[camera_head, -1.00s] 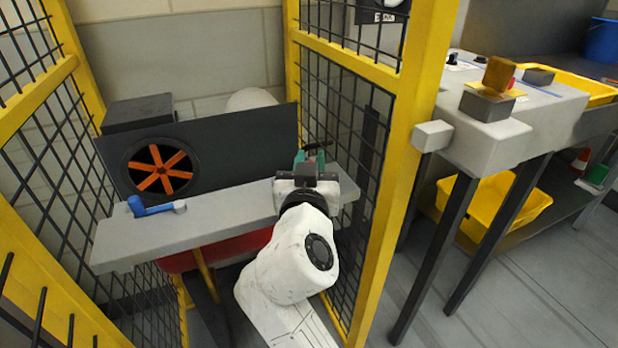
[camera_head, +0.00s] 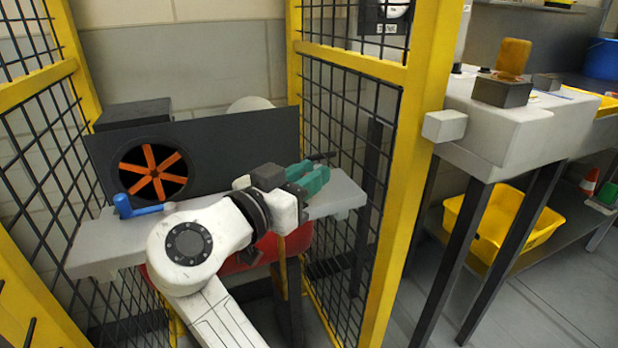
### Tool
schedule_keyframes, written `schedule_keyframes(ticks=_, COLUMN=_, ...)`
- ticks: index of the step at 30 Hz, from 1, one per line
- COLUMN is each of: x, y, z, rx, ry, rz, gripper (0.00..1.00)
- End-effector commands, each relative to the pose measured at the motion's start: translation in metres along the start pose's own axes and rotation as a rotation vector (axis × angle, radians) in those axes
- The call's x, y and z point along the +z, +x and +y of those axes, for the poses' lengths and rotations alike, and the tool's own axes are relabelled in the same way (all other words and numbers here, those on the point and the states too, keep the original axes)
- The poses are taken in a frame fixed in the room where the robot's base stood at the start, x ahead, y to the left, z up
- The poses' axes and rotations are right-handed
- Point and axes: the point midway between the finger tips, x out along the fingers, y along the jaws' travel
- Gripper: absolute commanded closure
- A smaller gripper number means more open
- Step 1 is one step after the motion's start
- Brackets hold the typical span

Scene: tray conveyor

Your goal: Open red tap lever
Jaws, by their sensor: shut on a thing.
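My gripper (camera_head: 318,176), with teal fingers, is over the right end of the grey bench (camera_head: 95,252) and points to the right. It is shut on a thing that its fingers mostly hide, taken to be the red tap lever. No clear red lever surface shows; only a short dark bar (camera_head: 322,156) is visible just behind the fingers. A blue lever (camera_head: 140,208) lies at the bench's left end, well apart from my gripper.
A dark panel with an orange-bladed fan (camera_head: 153,172) stands behind the bench. Yellow-framed mesh (camera_head: 345,150) closes in on the right, close to my gripper, and on the left. Outside it stand a white machine (camera_head: 500,140) and a yellow bin (camera_head: 505,220).

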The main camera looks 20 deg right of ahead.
Motion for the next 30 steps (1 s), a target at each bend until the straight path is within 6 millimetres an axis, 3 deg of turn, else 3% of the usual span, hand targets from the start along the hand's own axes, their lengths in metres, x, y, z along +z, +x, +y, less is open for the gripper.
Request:
schedule_keyframes(ticks=12, x=0.001, y=0.0, z=0.0, rx=0.007, ry=-0.001, rz=-0.002, gripper=1.0)
schedule_keyframes(ticks=13, x=0.001, y=0.0, z=0.0, rx=0.007, ry=-0.001, rz=-0.002, gripper=0.75)
schedule_keyframes(ticks=18, x=0.0, y=0.0, z=0.0, rx=0.007, ry=-0.001, rz=-0.001, gripper=0.59)
schedule_keyframes(ticks=26, x=0.0, y=-0.001, z=0.0, rx=0.006, ry=-0.001, rz=-0.001, gripper=0.58)
schedule_keyframes(ticks=30, x=-0.001, y=-0.014, z=-0.001, rx=0.003, ry=-0.002, rz=0.0, gripper=0.58)
